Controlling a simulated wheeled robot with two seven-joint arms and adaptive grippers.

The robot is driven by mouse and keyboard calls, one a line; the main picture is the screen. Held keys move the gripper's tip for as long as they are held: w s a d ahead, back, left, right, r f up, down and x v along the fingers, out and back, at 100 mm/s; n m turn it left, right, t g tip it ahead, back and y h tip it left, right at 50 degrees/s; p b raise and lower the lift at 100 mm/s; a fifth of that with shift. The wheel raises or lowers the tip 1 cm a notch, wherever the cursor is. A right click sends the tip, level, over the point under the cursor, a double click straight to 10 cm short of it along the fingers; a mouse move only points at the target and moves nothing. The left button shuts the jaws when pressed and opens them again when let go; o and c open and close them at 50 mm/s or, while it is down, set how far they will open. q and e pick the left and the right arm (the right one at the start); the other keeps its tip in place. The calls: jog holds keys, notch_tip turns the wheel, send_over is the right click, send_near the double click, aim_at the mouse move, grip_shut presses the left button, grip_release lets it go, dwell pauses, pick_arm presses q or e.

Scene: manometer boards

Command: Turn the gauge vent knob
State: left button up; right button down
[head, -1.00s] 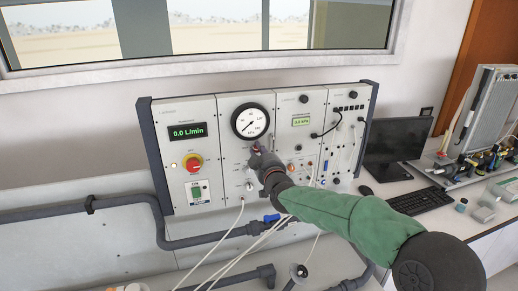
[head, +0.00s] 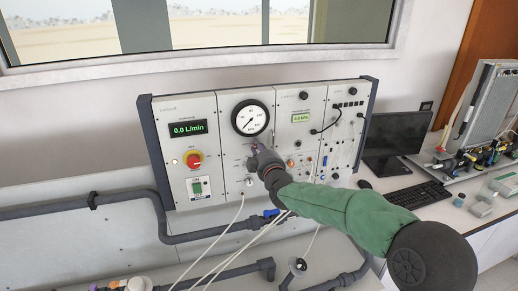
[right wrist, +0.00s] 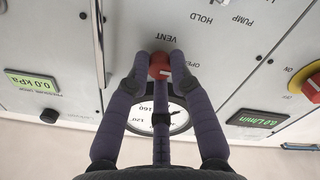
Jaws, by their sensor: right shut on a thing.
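The gauge vent knob is a small red knob (right wrist: 160,66) below the word VENT on the panel, upside down in the right wrist view. My right gripper (right wrist: 160,62) is shut on it, with dark fingers on either side and another behind. In the head view my right gripper (head: 256,150) is at the panel just under the round white gauge (head: 250,118) and mostly covers the knob. The gauge has a black rim and shows partly behind the fingers in the right wrist view. My left gripper is not in view.
The panel also has a red rotary switch on yellow (head: 193,161), a green flow display (head: 188,129) and a pressure display (head: 301,118). White tubes (head: 232,237) hang below, near dark pipes (head: 190,238). A monitor (head: 396,143) and keyboard (head: 420,196) stand at the right.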

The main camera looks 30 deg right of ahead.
jog(key=shift+r, duration=0.3)
jog(key=c, duration=1.2)
grip_release()
jog(key=shift+o, duration=0.5)
jog(key=shift+f, duration=0.15)
jog(key=shift+s, duration=0.1)
jog(key=v, duration=1.2)
jog(key=shift+a, duration=0.1)
